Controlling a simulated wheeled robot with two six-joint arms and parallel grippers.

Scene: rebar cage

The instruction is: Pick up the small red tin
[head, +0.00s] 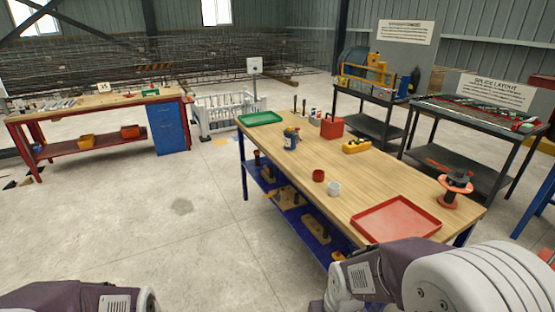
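A small red tin (318,175) stands upright on the wooden top of the blue-legged workbench (375,187), near its front-left edge. A white cup (333,188) stands close beside it, to the right and nearer to me. Purple and white parts of my arms show at the bottom left and bottom right, well short of the tin. Neither gripper's fingers are in view.
A red tray (396,219) lies at the bench's near end, with an orange spool (453,190) at its right corner. Floor left of the bench is clear.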

